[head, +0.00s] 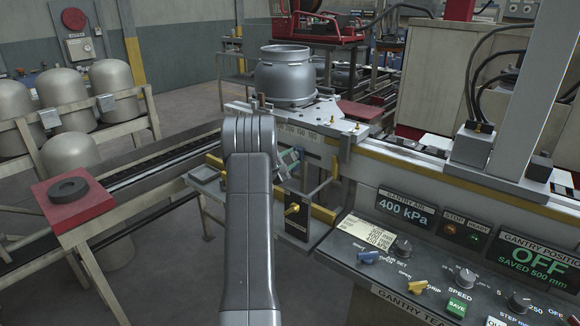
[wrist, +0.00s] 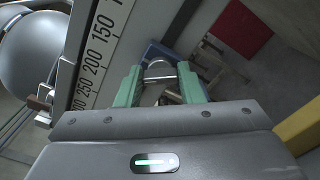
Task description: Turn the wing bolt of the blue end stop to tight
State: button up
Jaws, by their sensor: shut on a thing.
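The blue end stop (wrist: 152,52) shows in the wrist view as a small blue block just beyond my fingertips, beside the white number scale. My gripper (wrist: 160,72) has two green fingers, shut on a grey metal piece between them, which looks like the wing bolt (wrist: 158,69). The fingers hide part of the bolt, and its turn angle is hard to read. In the head view my gripper (head: 290,160) is at the rail below the silver vessel. My arm covers much of this spot, and I cannot make out the end stop there.
The scale (wrist: 97,55) runs along the rail beside my gripper. A silver vessel (head: 285,78) stands above it. A control panel (head: 450,270) fills the lower right.

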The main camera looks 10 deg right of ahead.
dwell(0.3)
jog(key=o, duration=1)
jog(key=b+v, duration=0.3)
jog(key=v, duration=1)
jog(key=shift+s+a, duration=0.25)
jog(key=shift+a, duration=0.05)
jog(key=shift+c, duration=0.4)
